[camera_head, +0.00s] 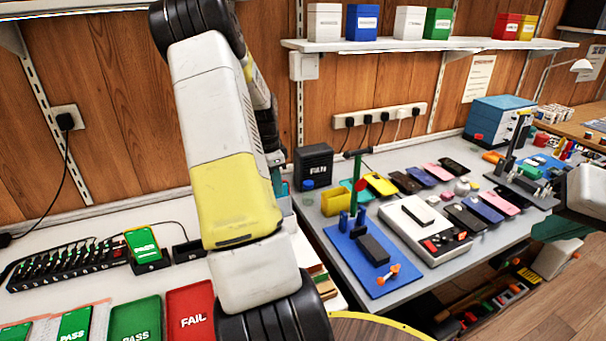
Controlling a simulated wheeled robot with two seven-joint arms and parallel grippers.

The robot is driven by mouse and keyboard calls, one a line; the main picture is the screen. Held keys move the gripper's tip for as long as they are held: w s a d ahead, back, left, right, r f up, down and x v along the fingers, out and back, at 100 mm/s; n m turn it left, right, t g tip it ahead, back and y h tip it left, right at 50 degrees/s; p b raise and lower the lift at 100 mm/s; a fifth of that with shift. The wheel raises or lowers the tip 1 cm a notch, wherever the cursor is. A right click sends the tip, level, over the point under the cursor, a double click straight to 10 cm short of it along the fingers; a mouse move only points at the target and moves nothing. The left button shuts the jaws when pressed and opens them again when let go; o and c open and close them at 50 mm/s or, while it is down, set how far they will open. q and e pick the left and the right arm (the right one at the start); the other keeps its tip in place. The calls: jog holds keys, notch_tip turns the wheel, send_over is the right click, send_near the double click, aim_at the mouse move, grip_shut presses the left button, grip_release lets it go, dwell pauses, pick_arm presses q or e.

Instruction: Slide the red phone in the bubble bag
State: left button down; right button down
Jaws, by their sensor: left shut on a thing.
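My left arm rises large through the middle of the head view and bends back down behind itself. My left gripper (277,160) shows only as a small dark part beside the forearm, near the back of the bench. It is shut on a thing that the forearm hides. I cannot make out a red phone anywhere. A pinkish, see-through sheet (98,303), possibly the bubble bag, lies at the lower left by the green PASS pieces. I cannot see its opening.
A red FAIL tray (191,300) and green PASS tray (135,312) lie in front. A charging strip (70,262) and a lit phone (143,241) stand behind them. The right bench holds a blue mat (345,252), a white device (408,222) and several phones.

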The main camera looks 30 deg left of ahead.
pick_arm(q)
jog(key=shift+f, duration=0.15)
jog(key=c, duration=1.4)
grip_release()
jog(key=shift+r, duration=3.5)
